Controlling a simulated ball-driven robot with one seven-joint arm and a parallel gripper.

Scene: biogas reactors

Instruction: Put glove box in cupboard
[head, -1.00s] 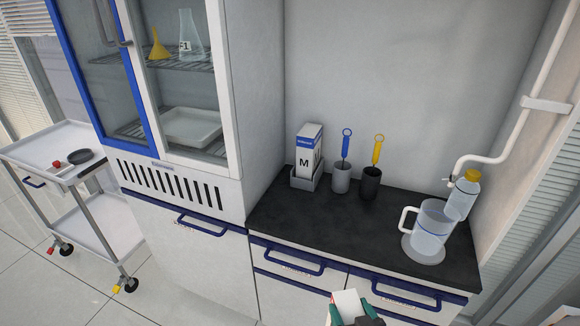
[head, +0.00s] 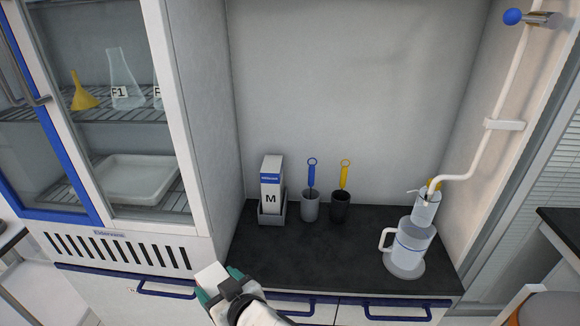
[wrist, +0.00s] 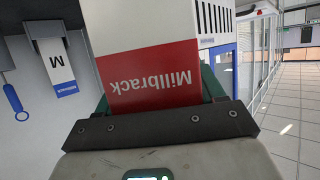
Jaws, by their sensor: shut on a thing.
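My gripper (head: 222,288) is shut on a white and red box (head: 210,275), held in front of the lower drawers near the counter's left front. In the wrist view the box (wrist: 153,72) shows red with upside-down "Millbrack" lettering, clamped between the green fingers; its far end is cut off. The tall white cupboard (head: 190,130) stands at the left, with a blue-framed part (head: 62,215) and a handle (head: 22,60). Its shelves hold a yellow funnel (head: 84,97), flasks (head: 125,88) and a white tray (head: 148,178). I cannot tell whether its right side is glazed.
On the black counter (head: 290,250) stand a box lettered M (head: 271,185) in a grey holder, two cups with blue and yellow brushes (head: 311,203), and a jug (head: 411,248) beside a bottle (head: 426,210). Drawer handles (head: 168,290) jut out at the front.

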